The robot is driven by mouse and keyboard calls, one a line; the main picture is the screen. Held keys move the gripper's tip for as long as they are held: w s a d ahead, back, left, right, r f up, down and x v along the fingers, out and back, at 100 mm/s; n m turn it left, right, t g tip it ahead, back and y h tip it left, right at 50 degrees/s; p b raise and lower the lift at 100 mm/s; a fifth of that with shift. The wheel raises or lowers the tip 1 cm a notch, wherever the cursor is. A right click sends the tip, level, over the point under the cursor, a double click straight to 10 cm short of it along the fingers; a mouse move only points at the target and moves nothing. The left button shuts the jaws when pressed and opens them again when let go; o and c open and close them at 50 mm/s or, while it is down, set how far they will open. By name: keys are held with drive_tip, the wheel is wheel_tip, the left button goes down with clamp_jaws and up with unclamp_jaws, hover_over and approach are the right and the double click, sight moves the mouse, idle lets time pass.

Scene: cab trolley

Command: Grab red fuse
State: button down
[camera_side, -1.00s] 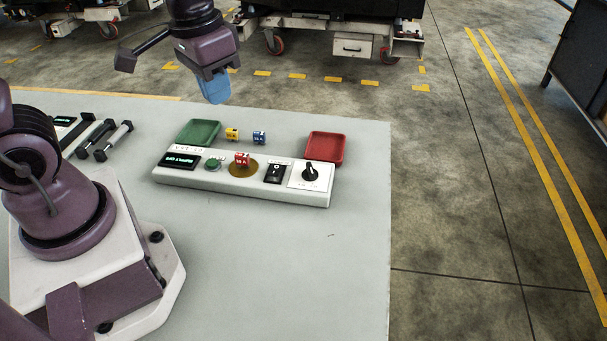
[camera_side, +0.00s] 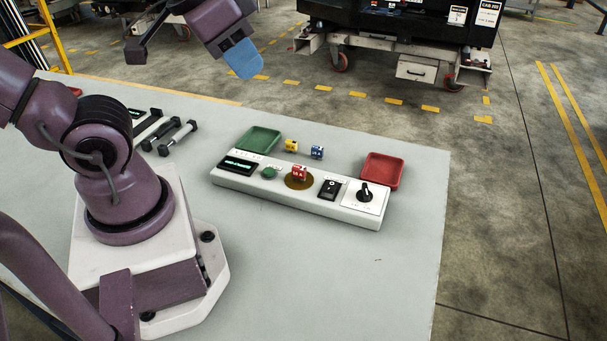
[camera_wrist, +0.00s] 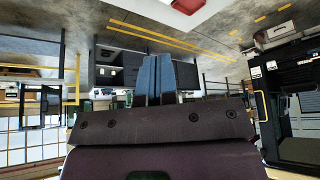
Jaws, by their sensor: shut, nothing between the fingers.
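The red fuse (camera_side: 299,173) sits on a round brown-gold pad on the white control panel (camera_side: 232,181). My gripper (camera_side: 246,66), with blue fingers, is high above and behind the panel, well apart from the fuse. The fingers also show in the wrist view (camera_wrist: 155,72), side by side and shut, with nothing between them. The wrist view looks out over the hall, and the fuse is not seen there.
A yellow fuse (camera_side: 291,146) and a blue fuse (camera_side: 317,152) stand behind the panel, between a green tray (camera_side: 260,139) and a red tray (camera_side: 383,171). Dark-ended bars (camera_side: 178,136) lie at the left. The front of the table (camera_side: 330,260) is clear.

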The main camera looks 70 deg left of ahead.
idle(0.4)
drive_tip(key=c, duration=1)
unclamp_jaws()
